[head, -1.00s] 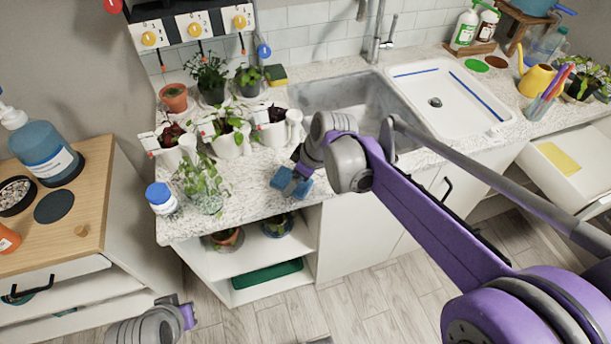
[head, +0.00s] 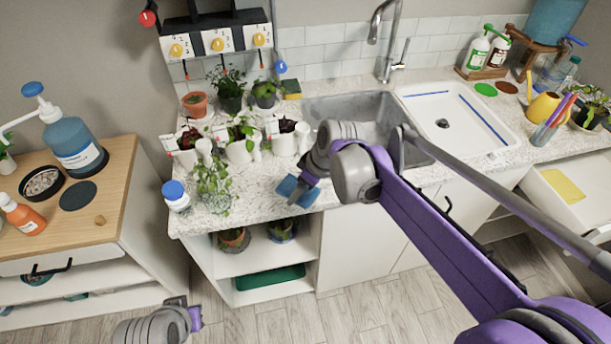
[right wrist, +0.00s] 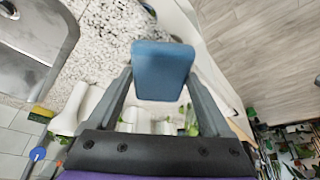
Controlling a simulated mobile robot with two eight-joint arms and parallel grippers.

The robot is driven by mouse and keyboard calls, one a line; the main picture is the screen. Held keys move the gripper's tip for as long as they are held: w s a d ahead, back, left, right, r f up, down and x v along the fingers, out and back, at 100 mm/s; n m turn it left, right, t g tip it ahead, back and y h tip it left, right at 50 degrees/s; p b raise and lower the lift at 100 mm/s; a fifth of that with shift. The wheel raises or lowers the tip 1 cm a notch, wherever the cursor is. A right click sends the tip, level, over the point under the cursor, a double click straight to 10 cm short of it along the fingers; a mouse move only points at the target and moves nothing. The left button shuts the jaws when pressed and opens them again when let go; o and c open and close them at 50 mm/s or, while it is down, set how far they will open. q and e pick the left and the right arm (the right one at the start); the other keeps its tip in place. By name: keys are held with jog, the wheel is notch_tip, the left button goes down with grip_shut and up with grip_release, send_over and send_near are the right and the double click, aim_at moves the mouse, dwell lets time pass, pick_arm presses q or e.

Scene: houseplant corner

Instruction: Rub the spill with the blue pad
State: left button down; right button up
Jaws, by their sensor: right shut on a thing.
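The blue pad (head: 298,190) is at the front edge of the speckled counter, left of the sink. It also shows in the right wrist view (right wrist: 162,70), clamped between both fingers. My right gripper (head: 306,184) is shut on it. I cannot tell whether the pad touches the counter. No spill can be made out on the visible counter; the pad and my right arm hide part of the surface. My left gripper (head: 190,310) is low at the bottom left, in front of the cabinets, and its fingers are too unclear to read.
Potted plants and white pots (head: 240,150) crowd the counter left of the pad. A glass with a cutting (head: 212,190) and a blue-capped jar (head: 176,196) stand near its left front. The sink (head: 350,108) and white drainboard (head: 455,115) lie behind and right.

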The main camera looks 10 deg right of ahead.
jog(key=shift+r+p, duration=0.85)
jog(key=shift+r, duration=0.75)
